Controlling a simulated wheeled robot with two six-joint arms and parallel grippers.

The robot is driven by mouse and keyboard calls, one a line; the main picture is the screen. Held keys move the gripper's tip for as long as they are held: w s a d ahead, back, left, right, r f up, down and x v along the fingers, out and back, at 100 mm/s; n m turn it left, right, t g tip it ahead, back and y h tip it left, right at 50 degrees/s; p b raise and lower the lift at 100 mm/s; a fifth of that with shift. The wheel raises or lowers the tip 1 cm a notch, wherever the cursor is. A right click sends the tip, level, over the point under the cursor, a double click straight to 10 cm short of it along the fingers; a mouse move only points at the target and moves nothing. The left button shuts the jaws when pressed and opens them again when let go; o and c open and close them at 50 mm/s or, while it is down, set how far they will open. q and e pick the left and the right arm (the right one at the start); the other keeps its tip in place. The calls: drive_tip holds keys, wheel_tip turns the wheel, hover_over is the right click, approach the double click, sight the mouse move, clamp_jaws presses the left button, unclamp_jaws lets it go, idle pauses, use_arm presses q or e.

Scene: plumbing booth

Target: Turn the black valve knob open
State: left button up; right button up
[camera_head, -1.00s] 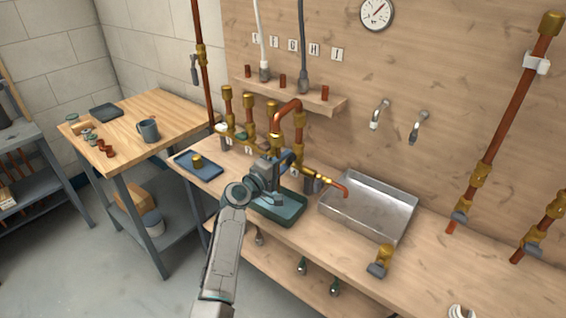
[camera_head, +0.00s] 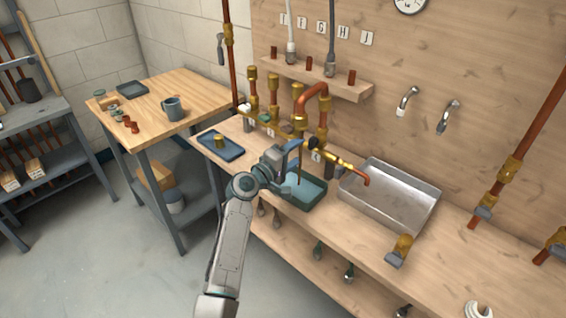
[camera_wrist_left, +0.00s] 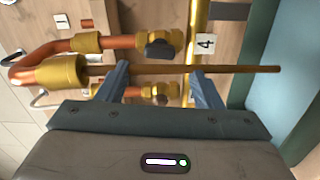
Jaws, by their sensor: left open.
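My left gripper (camera_head: 292,163) is at the brass and copper pipework on the bench, above the green tray. In the left wrist view the gripper (camera_wrist_left: 160,72) has its two fingers spread apart. A long brown rod or pipe (camera_wrist_left: 240,69) crosses the view at the fingertips; I cannot tell whether they touch it. A black knob (camera_wrist_left: 160,49) sits on a brass fitting just beyond the fingertips, between them in the picture. A second dark knob (camera_wrist_left: 163,100) shows partly behind the rod. In the head view a black knob (camera_head: 313,143) shows just right of the gripper.
The green tray (camera_head: 316,200) lies below the gripper. A blue tray (camera_head: 232,152) is to the left. Upright pipes (camera_head: 254,90) crowd the back. A label 4 (camera_wrist_left: 205,44) is beside the valve.

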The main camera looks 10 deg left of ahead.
use_arm(q)
drive_tip(key=v, duration=0.6)
drive_tip(key=shift+s+b, duration=0.15)
drive_tip(key=shift+b, duration=0.2)
use_arm(e)
drive_tip(key=shift+w+r, duration=0.1)
drive_tip(key=shift+w, duration=0.55)
